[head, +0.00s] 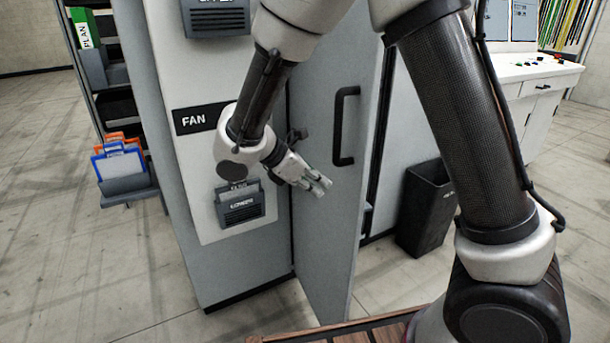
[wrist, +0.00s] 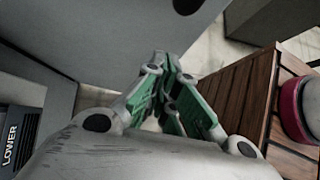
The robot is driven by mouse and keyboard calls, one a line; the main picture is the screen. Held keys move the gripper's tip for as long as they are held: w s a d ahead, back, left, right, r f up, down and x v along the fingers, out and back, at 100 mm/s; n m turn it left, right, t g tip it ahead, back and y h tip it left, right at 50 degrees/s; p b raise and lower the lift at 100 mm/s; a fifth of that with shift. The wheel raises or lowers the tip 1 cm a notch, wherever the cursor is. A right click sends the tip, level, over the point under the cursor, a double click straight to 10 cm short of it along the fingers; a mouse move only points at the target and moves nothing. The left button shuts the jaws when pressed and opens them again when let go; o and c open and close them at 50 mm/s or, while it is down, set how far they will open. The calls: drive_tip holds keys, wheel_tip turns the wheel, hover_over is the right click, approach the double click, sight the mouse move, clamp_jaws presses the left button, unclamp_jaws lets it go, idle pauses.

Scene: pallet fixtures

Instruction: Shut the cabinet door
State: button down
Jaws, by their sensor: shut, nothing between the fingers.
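The cabinet (head: 175,110) is grey, with a side panel marked FAN. Its grey door (head: 330,235) stands open, swung out toward me, with a black bar handle (head: 345,126) on the face in view. My gripper (head: 324,185) is in front of that door face, left of and a little below the handle, fingers pointing toward the door. The fingers are closed together with nothing between them; in the wrist view they show green inner pads (wrist: 175,85). The door also shows as a grey panel (wrist: 145,30) in the wrist view. I cannot tell whether the fingertips touch it.
A black bin (head: 425,208) stands on the floor right of the door. A white control console (head: 535,85) is at the back right. Trays with folders (head: 122,165) hang at the left. A wooden slatted surface (head: 385,332) lies low in front, below the door.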

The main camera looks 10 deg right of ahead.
sight(349, 193)
drive_tip(key=shift+w+d+f, duration=0.15)
drive_tip(key=shift+d+f, duration=0.05)
drive_tip(key=shift+d, duration=0.65)
drive_tip(key=shift+w+d+f, duration=0.15)
drive_tip(key=shift+w+d, duration=0.05)
drive_tip(key=shift+d, duration=0.7)
drive_tip(key=shift+w+d+f, duration=0.15)
drive_tip(key=shift+d+f, duration=0.05)
drive_tip(key=shift+d, duration=0.65)
drive_tip(key=shift+d, duration=0.1)
